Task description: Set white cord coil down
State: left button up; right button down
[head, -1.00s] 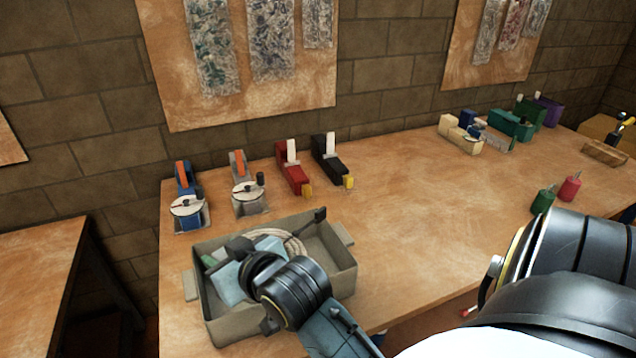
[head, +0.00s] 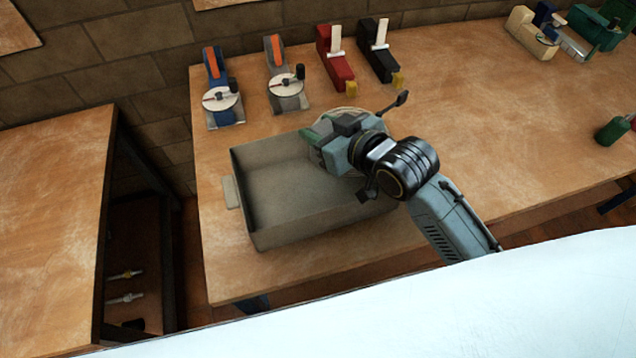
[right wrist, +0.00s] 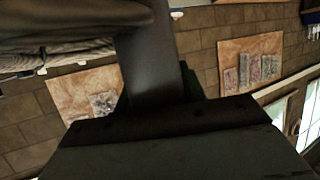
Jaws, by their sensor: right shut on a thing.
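My right gripper (head: 333,132) is over the right end of a grey open bin (head: 258,238), near its back right corner. It is shut on the white cord coil (head: 352,110). In the head view, only a pale edge of the coil shows behind the gripper. Its looped strands also show at the upper left of the right wrist view (right wrist: 60,25), beside a dark finger. The gripper hides most of the coil, and I cannot tell whether it touches the bin. My left gripper is not in view.
The visible bin floor is bare. Blue (head: 222,97), grey (head: 287,85), red (head: 335,65) and black (head: 378,55) devices stand along the back of the wooden table (head: 480,120). The table right of the bin is mostly clear. A green item (head: 612,131) stands at far right.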

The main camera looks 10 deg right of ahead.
notch_tip(320, 180, down, 6)
jog(key=shift+a+f+b, duration=0.1)
jog(key=shift+b, duration=0.5)
jog(key=shift+f, duration=0.5)
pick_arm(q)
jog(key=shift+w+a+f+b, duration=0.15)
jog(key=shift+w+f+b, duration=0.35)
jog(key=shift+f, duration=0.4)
pick_arm(e)
jog(key=shift+f, duration=1.6)
jog(key=shift+f, duration=0.1)
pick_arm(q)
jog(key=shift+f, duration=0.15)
pick_arm(e)
jog(key=shift+f, duration=0.5)
jog(key=c, duration=0.8)
grip_release()
jog(key=shift+c, duration=0.2)
